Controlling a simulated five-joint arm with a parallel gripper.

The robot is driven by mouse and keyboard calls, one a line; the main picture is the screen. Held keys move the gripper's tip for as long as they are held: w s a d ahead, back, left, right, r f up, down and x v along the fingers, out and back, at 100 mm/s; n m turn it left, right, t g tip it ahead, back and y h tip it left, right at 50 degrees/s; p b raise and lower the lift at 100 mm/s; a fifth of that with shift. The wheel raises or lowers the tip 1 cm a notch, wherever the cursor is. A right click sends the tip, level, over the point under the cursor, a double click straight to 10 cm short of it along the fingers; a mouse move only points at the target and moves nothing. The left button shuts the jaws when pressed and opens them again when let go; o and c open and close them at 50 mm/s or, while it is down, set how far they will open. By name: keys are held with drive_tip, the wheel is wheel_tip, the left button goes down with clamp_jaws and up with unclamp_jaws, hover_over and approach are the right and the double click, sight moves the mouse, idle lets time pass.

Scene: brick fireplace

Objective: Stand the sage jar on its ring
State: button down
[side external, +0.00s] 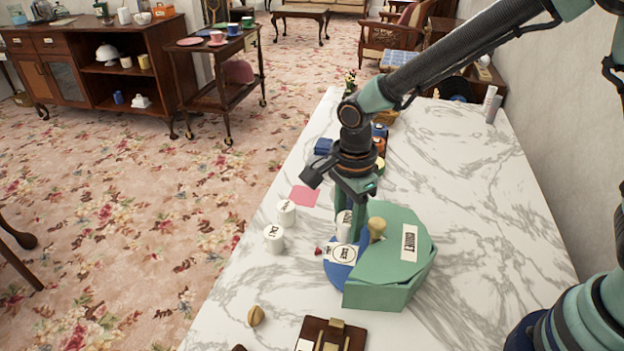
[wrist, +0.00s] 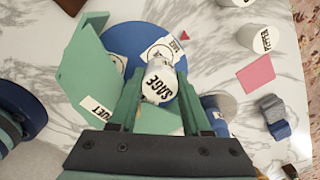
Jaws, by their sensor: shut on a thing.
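The sage jar (wrist: 160,84) is white, with SAGE in black in the wrist view. My gripper (wrist: 158,76) is shut on it, one green finger on each side. In the side external view my gripper (side external: 350,218) points down and holds the jar (side external: 344,228) over the blue round board (side external: 338,279). A white, black-ringed label spot reading SAGE (side external: 343,254) lies on the board, just in front of the jar. It also shows past the jar in the wrist view (wrist: 160,50). I cannot tell whether the jar's base touches the board.
A green angular box (side external: 385,291) with a white label stands against the board's right side. Two white jars (side external: 287,212) (side external: 274,239) stand to the left, near a pink square (side external: 305,196). A brown wooden item (side external: 331,336) lies in front.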

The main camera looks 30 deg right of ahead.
sight(346, 238)
drive_tip(key=shift+f, duration=2.35)
drive_tip(key=shift+f, duration=0.15)
drive_tip(key=shift+c, duration=1.8)
unclamp_jaws()
